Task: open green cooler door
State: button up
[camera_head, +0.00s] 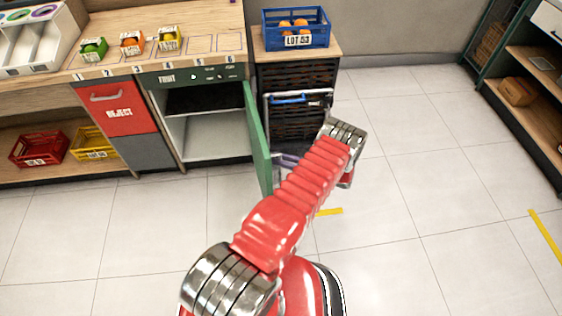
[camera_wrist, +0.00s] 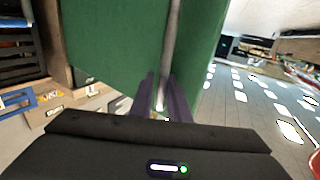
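The green cooler door (camera_head: 257,138) stands swung out from the cooler (camera_head: 205,130), roughly square to its front. The dark upper part and pale inside of the cooler are in plain sight. In the wrist view the green door (camera_wrist: 115,45) fills the upper middle, with a grey bar handle (camera_wrist: 171,40) running down it. My gripper (camera_wrist: 162,98) has its purple fingers on both sides of the handle, close against it. In the head view my gripper (camera_head: 287,160) is at the door's right face, partly hidden by my red arm.
A red REJECT drawer (camera_head: 115,108) is left of the cooler. A dark crate stack (camera_head: 300,75) with a blue bin (camera_head: 296,28) above stands close behind the door, on the right. Small fruit boxes (camera_head: 131,44) sit on the counter. Floor (camera_head: 430,190) on the right is clear.

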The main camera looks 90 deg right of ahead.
jog(key=shift+o, duration=0.4)
jog(key=shift+a, duration=0.1)
jog(key=v, duration=1.3)
jog(key=shift+s, duration=0.35)
jog(key=shift+a, duration=0.1)
